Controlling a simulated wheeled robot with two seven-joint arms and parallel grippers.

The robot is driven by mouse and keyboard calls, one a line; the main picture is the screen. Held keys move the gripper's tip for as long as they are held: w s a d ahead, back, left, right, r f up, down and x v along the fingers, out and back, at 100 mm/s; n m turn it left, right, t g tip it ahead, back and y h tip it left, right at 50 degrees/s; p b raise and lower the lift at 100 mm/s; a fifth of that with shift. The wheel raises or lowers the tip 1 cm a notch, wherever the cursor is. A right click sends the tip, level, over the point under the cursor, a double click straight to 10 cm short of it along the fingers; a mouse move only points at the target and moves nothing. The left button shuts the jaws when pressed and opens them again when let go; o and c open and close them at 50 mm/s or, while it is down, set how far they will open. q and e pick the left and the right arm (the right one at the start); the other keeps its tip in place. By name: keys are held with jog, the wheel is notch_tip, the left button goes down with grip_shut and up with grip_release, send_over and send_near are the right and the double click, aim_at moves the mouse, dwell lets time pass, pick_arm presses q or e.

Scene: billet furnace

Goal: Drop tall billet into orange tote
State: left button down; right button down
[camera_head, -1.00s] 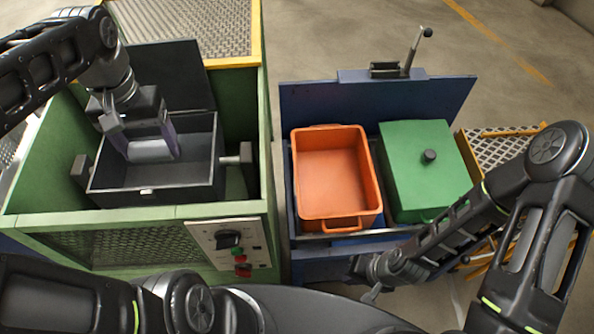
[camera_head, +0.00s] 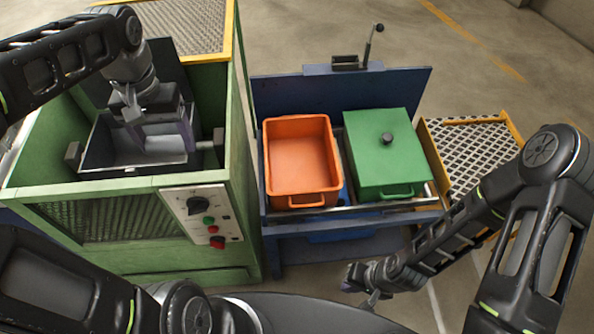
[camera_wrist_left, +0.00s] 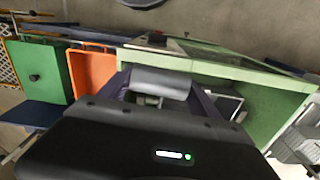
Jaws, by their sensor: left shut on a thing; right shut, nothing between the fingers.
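My left gripper (camera_head: 160,140) is shut on a pale grey billet (camera_head: 165,145), over the dark box in the green furnace in the head view. The billet also shows between the fingers in the left wrist view (camera_wrist_left: 160,83), lying crosswise. The orange tote (camera_head: 301,160) is open and looks empty; it stands on a blue stand right of the furnace. In the left wrist view the tote (camera_wrist_left: 92,70) is left of the gripper, apart from it. My right gripper (camera_head: 366,285) is shut and empty, low in front of the blue stand.
A green lidded box (camera_head: 375,165) with a dark knob stands right of the tote. The blue stand's upright panel (camera_head: 300,95) carries a lever (camera_head: 370,45). The furnace's green side wall (camera_head: 240,150) lies between billet and tote. A yellow-edged mesh platform (camera_head: 475,155) is at the right.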

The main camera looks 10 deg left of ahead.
pick_arm(q)
jog(key=w+d+f+m, duration=0.1)
jog(key=w+d+f, duration=0.35)
jog(key=w, duration=0.25)
jog(key=w+d+f+m, duration=0.1)
jog(key=w+d+f, duration=0.2)
jog(key=w+d, duration=0.35)
jog(key=w+d+f+b, duration=0.1)
jog(key=f+b, duration=0.6)
jog(key=f, duration=0.1)
jog(key=w+d+f+b, duration=0.1)
jog(key=d+f+b, duration=0.1)
jog(key=f+b, duration=0.5)
jog(key=shift+w+f+m, duration=0.25)
jog(key=shift+f+m, duration=0.15)
jog(key=shift+f, duration=0.05)
